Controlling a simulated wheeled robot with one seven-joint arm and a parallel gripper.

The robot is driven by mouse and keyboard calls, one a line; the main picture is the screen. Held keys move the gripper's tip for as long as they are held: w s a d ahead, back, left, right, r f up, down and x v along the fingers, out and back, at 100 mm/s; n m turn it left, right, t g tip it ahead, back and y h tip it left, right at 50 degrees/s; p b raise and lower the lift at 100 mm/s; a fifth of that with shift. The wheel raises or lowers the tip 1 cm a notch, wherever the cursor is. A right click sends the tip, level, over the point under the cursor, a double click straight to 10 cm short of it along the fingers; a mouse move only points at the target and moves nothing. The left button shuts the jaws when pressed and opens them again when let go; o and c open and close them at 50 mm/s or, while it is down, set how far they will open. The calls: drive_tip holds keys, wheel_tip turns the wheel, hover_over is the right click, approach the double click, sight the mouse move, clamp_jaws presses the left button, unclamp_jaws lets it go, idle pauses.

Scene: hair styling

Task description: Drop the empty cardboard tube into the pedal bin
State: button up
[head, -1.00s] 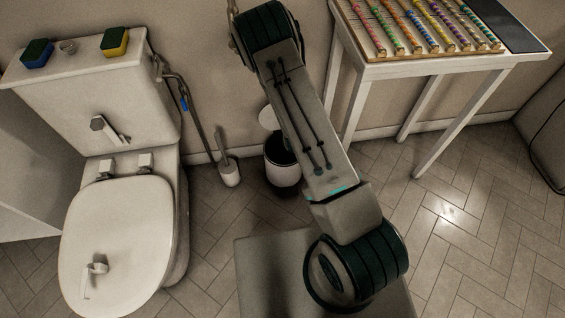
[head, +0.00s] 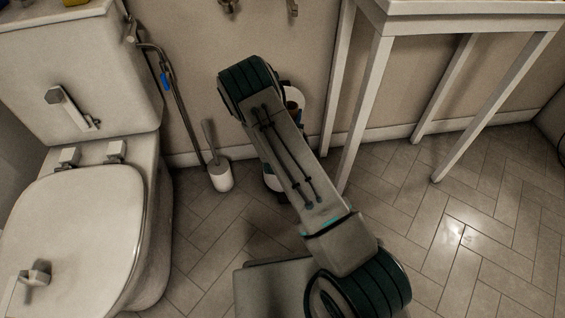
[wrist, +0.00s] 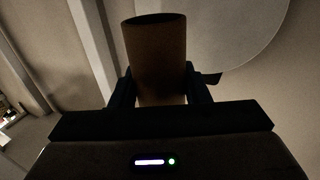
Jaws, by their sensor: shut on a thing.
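In the wrist view, the brown cardboard tube (wrist: 155,55) stands up between the fingers of my gripper (wrist: 160,88). Its open, dark upper end faces me. The gripper is shut on it. A large pale disc, seemingly the raised lid (wrist: 235,30) of the bin, fills the upper right behind the tube. In the head view, the white pedal bin (head: 271,180) stands on the floor by the wall. My arm covers most of it, so its opening is hidden.
A toilet (head: 80,220) stands at the left. A toilet brush in its white holder (head: 220,177) is just left of the bin. A white table (head: 385,50) stands at the right, one leg close to my arm. Tiled floor (head: 440,240) at the right is clear.

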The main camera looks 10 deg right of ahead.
wheel_tip(320, 180, down, 8)
drive_tip(key=b, duration=0.4)
drive_tip(key=shift+f+h, duration=0.15)
drive_tip(key=shift+h, duration=0.15)
drive_tip(key=shift+w, duration=0.1)
drive_tip(key=o, duration=1)
drive_tip(key=shift+a, duration=0.1)
drive_tip(key=p+v, duration=0.4)
drive_tip(key=v, duration=0.9)
drive_tip(key=shift+s+a, duration=0.1)
drive_tip(key=shift+s, duration=0.3)
